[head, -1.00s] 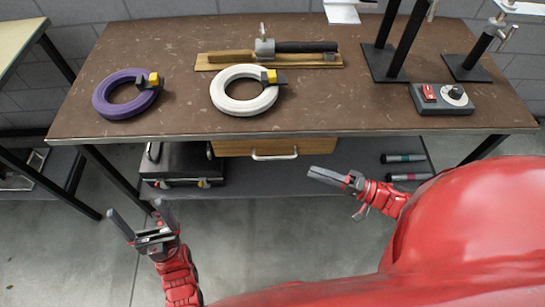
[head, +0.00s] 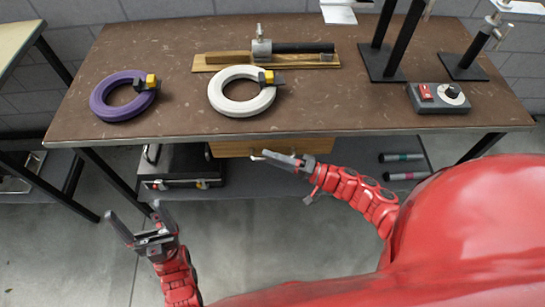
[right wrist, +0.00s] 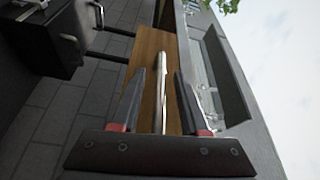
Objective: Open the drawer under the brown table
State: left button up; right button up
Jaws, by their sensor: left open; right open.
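The wooden drawer (head: 232,149) hangs under the front edge of the brown table (head: 330,100) and looks shut. Its pale bar handle (right wrist: 161,98) shows in the right wrist view, between the two fingers of my right gripper (right wrist: 160,95). In the head view my right gripper (head: 283,160) is at the drawer front, open, and covers most of the handle. I cannot tell whether the fingers touch the handle. My left gripper (head: 140,225) is open and empty, low in front of the table's left side.
On the table are a purple ring (head: 110,108), a white ring (head: 238,105), a wooden board with a clamp (head: 215,62), black stands and a control box (head: 440,98). A dark case (head: 165,170) and two cylinders (head: 403,157) are on the lower shelf.

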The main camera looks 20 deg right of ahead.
grip_shut()
dwell(1.3)
